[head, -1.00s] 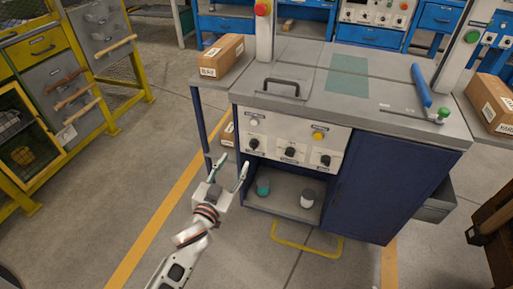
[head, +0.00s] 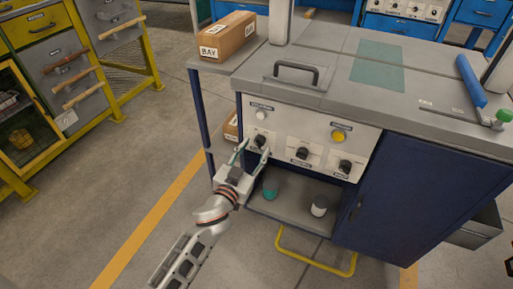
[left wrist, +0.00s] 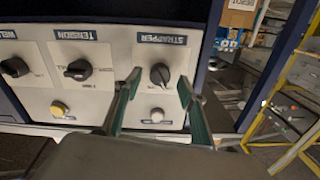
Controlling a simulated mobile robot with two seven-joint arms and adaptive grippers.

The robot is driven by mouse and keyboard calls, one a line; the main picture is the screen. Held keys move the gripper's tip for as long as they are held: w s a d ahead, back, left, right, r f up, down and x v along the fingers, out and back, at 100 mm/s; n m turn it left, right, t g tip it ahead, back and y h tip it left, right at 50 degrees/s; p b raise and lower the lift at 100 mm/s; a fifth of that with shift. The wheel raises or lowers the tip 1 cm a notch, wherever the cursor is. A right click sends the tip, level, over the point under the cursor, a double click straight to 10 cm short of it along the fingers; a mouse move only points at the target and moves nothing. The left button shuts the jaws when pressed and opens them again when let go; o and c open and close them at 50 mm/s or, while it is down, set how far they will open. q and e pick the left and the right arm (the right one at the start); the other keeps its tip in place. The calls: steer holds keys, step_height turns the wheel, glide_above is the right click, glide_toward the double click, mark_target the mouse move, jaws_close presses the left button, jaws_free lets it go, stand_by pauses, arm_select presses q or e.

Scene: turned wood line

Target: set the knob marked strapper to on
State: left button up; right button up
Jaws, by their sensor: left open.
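The strapper knob (left wrist: 160,75) is black and round with a raised grip, on a white plate. Its label reads STRAPPER, upside down in the left wrist view. In the head view it is the leftmost black knob (head: 260,141) on the cabinet's control panel (head: 285,127). My left gripper (head: 254,151) is open in front of this knob. In the left wrist view its green fingertips (left wrist: 160,80) stand on either side of the knob, with gaps showing. I cannot tell how far the tips are from the panel. My right gripper is not in view.
The tension knob (left wrist: 78,70) and another black knob (left wrist: 15,68) share the panel. A white button (left wrist: 157,115) and a yellow button (left wrist: 59,109) are also there. An open shelf (head: 290,212) with a teal item (head: 271,188) and a white, dark-topped item (head: 319,206) lies below.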

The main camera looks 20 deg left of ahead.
arm_select(q)
steer(key=shift+w, duration=0.65)
steer(key=c, duration=1.1)
